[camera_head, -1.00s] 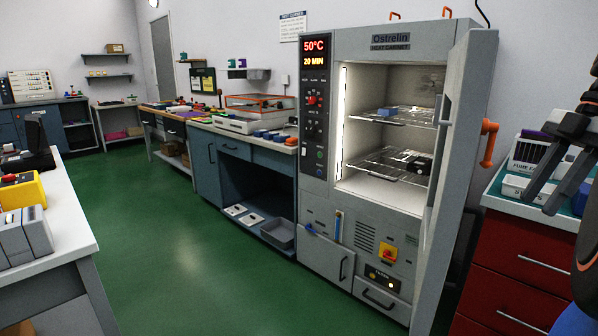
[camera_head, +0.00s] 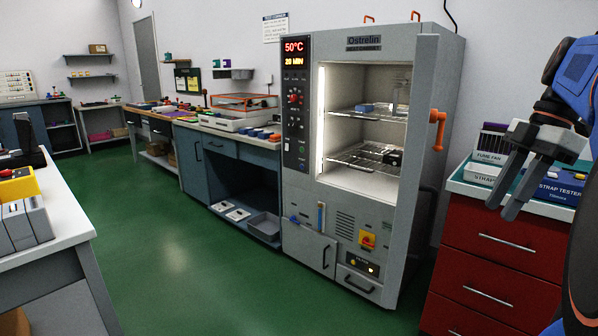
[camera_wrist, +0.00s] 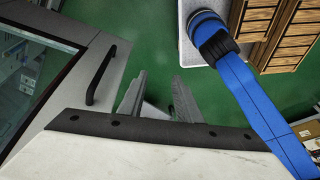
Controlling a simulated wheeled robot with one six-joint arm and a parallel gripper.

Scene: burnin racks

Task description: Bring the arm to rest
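My gripper (camera_head: 507,192) is at the right of the head view, in front of the red drawer unit and its boxes. Its two dark fingers point down. In the wrist view my gripper (camera_wrist: 157,97) has its fingers apart, with green floor and nothing held between them. My blue arm runs up along the right edge of the head view. The heat cabinet (camera_head: 366,55) stands left of the gripper, lit inside. The wrist view shows a grey panel (camera_wrist: 65,107) with a black handle (camera_wrist: 101,74) and a glass pane to the left of the fingers, apart from them.
The red drawer unit (camera_head: 500,280) carries boxes, including a strap tester box (camera_head: 560,189). An orange handle (camera_head: 438,130) juts from the cabinet's right side. A white-topped bench (camera_head: 70,228) stands at the left. Green floor (camera_head: 190,260) between bench and cabinet is clear.

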